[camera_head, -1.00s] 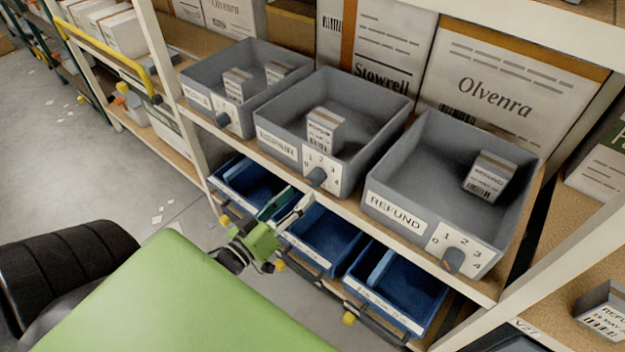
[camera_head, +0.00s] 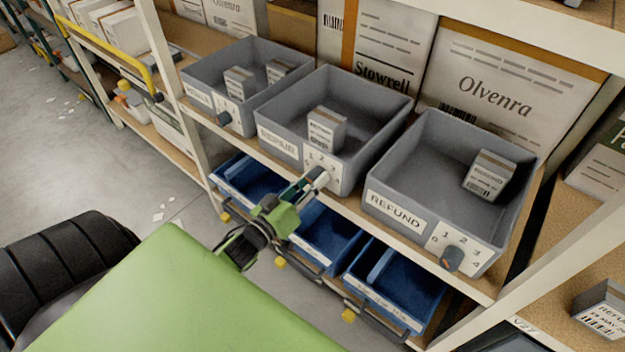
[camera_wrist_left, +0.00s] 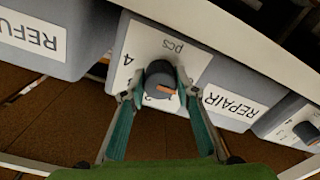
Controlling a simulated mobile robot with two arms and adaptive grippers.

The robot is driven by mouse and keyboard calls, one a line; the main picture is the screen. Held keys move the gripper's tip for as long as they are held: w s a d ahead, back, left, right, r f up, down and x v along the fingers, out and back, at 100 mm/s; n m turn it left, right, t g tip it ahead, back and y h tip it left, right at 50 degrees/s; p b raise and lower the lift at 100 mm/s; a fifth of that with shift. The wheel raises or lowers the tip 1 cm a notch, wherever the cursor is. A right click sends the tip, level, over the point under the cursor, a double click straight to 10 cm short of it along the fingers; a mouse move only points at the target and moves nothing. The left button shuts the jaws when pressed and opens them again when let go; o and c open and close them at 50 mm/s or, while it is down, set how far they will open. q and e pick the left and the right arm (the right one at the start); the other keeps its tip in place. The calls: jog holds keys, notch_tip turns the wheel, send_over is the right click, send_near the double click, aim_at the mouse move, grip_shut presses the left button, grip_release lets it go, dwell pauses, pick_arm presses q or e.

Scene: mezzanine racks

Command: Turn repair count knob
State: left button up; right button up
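The grey repair bin (camera_head: 268,110) stands in the middle of the shelf row, with a small box (camera_head: 326,130) inside. Its white dial plate (camera_head: 333,172) is partly hidden by my left gripper (camera_head: 312,181). In the left wrist view, upside down, the round dark repair knob (camera_wrist_left: 161,78) with an orange mark sits in front of its dial plate (camera_wrist_left: 188,58), beside the REPAIR label (camera_wrist_left: 234,104). My left gripper (camera_wrist_left: 160,90) has its fingers apart, one on each side of the knob. Whether the pads touch it is hard to tell. My right gripper is out of view.
The refund bin (camera_head: 440,160) with its own knob (camera_head: 451,259) is to the right; another grey bin (camera_head: 215,73) with a knob is to the left. Blue bins (camera_head: 400,290) sit on the shelf below. A white rack post (camera_head: 173,75) rises at left.

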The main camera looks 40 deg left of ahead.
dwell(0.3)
pick_arm(q)
jog(key=m+p, duration=0.1)
jog(key=m, duration=0.3)
jog(key=shift+m, duration=2.3)
jog(key=o, duration=1.1)
jog(key=shift+s, duration=0.1)
